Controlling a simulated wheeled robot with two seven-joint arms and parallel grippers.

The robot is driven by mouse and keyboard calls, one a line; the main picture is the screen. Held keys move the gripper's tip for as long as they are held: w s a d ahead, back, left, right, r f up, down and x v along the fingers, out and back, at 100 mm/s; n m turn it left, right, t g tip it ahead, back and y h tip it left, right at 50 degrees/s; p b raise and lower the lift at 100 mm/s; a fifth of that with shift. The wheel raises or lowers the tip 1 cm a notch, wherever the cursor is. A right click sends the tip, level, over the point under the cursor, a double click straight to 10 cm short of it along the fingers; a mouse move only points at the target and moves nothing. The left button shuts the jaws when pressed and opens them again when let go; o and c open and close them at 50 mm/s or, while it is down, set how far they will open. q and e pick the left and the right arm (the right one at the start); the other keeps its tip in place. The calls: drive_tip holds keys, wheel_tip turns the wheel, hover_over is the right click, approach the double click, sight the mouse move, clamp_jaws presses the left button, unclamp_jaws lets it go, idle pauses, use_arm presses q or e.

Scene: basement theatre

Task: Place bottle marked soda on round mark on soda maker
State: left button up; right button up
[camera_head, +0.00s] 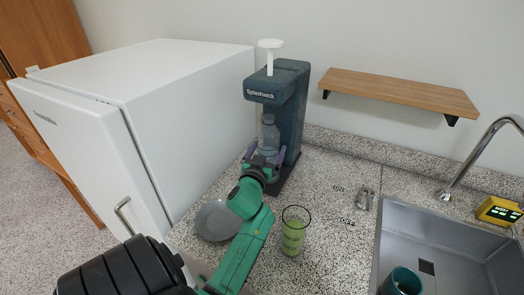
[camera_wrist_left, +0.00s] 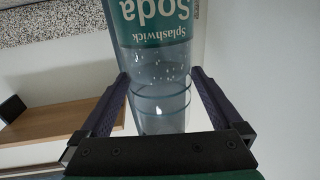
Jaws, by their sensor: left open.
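The clear soda bottle (camera_head: 268,135) stands upright under the head of the dark soda maker (camera_head: 291,105), over its base. In the left wrist view the bottle (camera_wrist_left: 158,65) shows a green label reading "Splashwick Soda". The left gripper (camera_head: 264,156) reaches to the bottle from the front. In the left wrist view the two fingers of this gripper (camera_wrist_left: 160,92) are spread on either side of the bottle, and a gap shows beside it. The round mark is hidden behind the bottle and gripper. My right gripper is not in view.
A white fridge (camera_head: 180,90) stands left of the soda maker. A grey plate (camera_head: 214,220) and a glass of green drink (camera_head: 293,236) flank my left arm. A sink (camera_head: 455,245) holding a teal mug (camera_head: 402,282) is at right. A wooden shelf (camera_head: 400,92) hangs on the wall.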

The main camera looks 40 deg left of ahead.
use_arm(q)
drive_tip(key=b+v, duration=0.1)
drive_tip(key=v, duration=0.7)
drive_tip(key=shift+s, duration=0.15)
